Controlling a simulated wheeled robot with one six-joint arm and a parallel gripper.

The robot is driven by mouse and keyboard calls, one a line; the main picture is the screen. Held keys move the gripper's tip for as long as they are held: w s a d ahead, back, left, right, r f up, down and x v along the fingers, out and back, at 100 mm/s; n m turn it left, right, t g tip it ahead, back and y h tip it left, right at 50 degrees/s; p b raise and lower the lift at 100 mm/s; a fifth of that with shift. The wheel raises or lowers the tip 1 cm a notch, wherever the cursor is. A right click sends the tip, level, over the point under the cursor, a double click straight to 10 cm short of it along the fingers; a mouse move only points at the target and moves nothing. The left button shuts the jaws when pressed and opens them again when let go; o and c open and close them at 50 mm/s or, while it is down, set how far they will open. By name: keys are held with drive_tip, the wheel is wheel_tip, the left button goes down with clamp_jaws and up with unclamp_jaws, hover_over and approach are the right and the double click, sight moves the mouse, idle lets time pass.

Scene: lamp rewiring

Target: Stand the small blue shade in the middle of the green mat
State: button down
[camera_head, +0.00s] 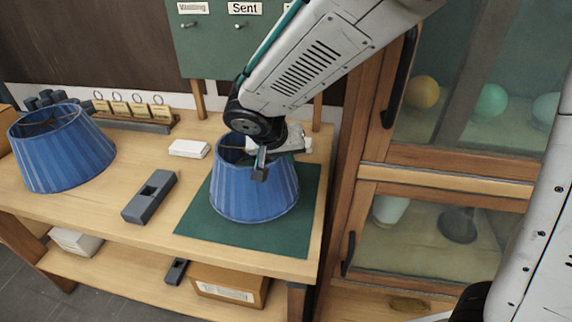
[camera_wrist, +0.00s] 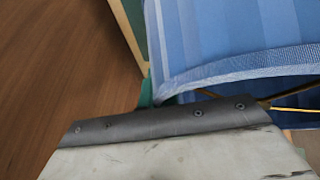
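The smaller blue shade (camera_head: 252,193) is upright over about the middle of the green mat (camera_head: 290,238). Its narrower open end faces up. I cannot tell whether its base touches the mat or hangs just above it. My gripper (camera_head: 262,163) is at the shade's upper rim, on the right side, with a dark finger in front of the rim. In the wrist view the pleated blue shade (camera_wrist: 225,40) fills the upper right, its rim close to a dark finger edge. The gap between the fingers is hidden. A larger blue shade (camera_head: 62,155) stands at the table's left.
A grey block with a slot (camera_head: 150,197) and a white box (camera_head: 189,148) lie left of the mat. Tags on a rack (camera_head: 132,112) stand at the back. A wood-framed glass cabinet (camera_head: 440,174) stands close on the right. The lower shelf holds a cardboard box (camera_head: 230,285).

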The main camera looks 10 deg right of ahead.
drive_tip(key=shift+f, duration=1.15)
drive_tip(key=shift+f, duration=0.15)
drive_tip(key=c, duration=1.6)
unclamp_jaws()
drive_tip(key=shift+c, duration=0.2)
drive_tip(key=shift+s+a+r, duration=0.1)
drive_tip(key=shift+r, duration=0.25)
drive_tip(key=v, duration=1.1)
drive_tip(key=shift+s+r, duration=0.1)
drive_tip(key=shift+r, duration=0.15)
